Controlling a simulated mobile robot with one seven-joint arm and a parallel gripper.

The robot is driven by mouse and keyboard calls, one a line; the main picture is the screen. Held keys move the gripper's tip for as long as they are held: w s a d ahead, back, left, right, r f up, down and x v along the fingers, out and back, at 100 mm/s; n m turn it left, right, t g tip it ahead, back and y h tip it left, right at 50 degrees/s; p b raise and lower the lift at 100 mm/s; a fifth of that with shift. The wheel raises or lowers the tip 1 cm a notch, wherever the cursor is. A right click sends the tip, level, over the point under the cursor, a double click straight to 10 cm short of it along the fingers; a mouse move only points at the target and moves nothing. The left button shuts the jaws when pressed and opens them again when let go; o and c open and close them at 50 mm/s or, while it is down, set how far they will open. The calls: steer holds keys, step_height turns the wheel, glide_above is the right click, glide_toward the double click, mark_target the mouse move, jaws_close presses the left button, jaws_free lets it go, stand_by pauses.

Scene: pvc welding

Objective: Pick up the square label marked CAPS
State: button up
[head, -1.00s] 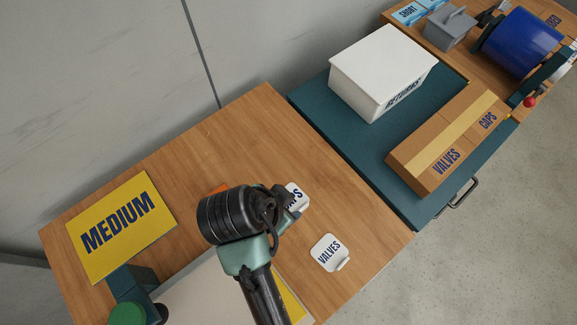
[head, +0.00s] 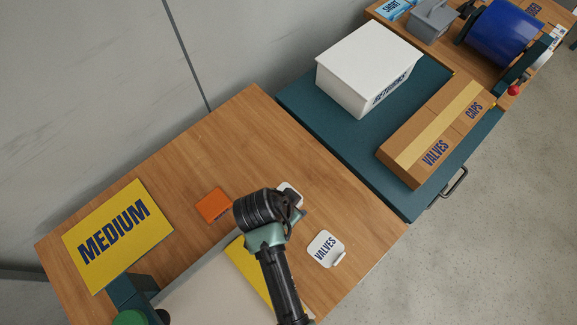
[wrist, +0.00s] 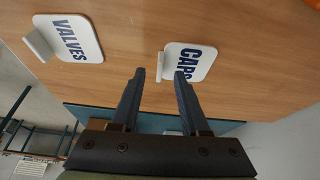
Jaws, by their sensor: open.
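The white square CAPS label (wrist: 201,62) lies on the wooden table in the wrist view, with a small raised tab on its left edge. My gripper (wrist: 159,73) is open, its two dark fingers apart and pointing at the label's tab side. I cannot tell the gripper's height above the table. In the head view my wrist hides most of the CAPS label (head: 287,187); only a white edge shows. The white VALVES label (head: 325,248) lies to the right of my arm, and it also shows at upper left in the wrist view (wrist: 72,38).
An orange square (head: 212,205) and a yellow MEDIUM sign (head: 117,233) lie left on the wooden table (head: 250,130). A teal cabinet (head: 310,100) beyond holds a white RETURNS box (head: 365,65) and a VALVES/CAPS carton (head: 435,135).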

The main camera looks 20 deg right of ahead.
steer(key=shift+w+d+f, duration=0.1)
steer(key=shift+d+f, duration=0.15)
steer(key=shift+f, duration=0.45)
jaws_close()
stand_by(0.9)
